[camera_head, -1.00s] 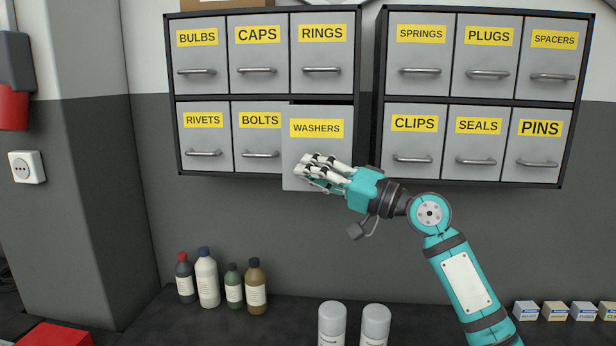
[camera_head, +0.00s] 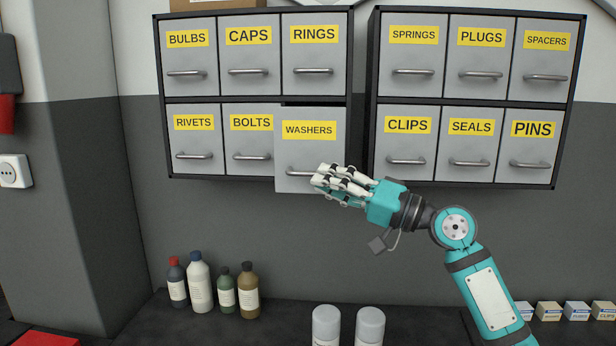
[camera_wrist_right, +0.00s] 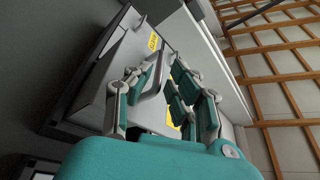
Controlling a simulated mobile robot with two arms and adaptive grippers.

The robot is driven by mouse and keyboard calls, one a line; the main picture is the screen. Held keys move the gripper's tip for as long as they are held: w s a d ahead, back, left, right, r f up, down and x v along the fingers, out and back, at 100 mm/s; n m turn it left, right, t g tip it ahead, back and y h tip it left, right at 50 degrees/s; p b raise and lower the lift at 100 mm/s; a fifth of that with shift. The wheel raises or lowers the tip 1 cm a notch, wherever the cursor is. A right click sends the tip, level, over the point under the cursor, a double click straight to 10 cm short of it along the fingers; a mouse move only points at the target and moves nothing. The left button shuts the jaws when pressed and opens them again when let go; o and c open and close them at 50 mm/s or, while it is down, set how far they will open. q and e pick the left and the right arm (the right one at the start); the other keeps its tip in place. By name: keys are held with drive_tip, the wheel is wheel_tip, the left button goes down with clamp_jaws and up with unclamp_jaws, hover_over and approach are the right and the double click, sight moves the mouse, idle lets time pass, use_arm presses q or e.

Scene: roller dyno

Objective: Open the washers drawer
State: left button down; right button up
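The washers drawer (camera_head: 309,150) has a grey front with a yellow label. It stands out from the left cabinet, and a dark gap shows above it. Its bar handle (camera_head: 300,173) is visible to the left of my right gripper (camera_head: 320,181). That gripper is at the lower right of the drawer front, and its fingers hide the handle's right end. In the right wrist view, the fingers (camera_wrist_right: 160,75) are spread apart with a handle (camera_wrist_right: 151,82) seen between them; they do not close on it. My left gripper is not in view.
The left cabinet (camera_head: 350,100) holds other shut drawers, such as bolts (camera_head: 250,142) and rings (camera_head: 316,55). The right cabinet (camera_head: 372,100) hangs beside it. Bottles (camera_head: 200,282), two cans (camera_head: 326,325) and small boxes (camera_head: 577,311) stand on the dark bench below.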

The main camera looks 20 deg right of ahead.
drive_tip(key=v, duration=0.7)
idle(0.4)
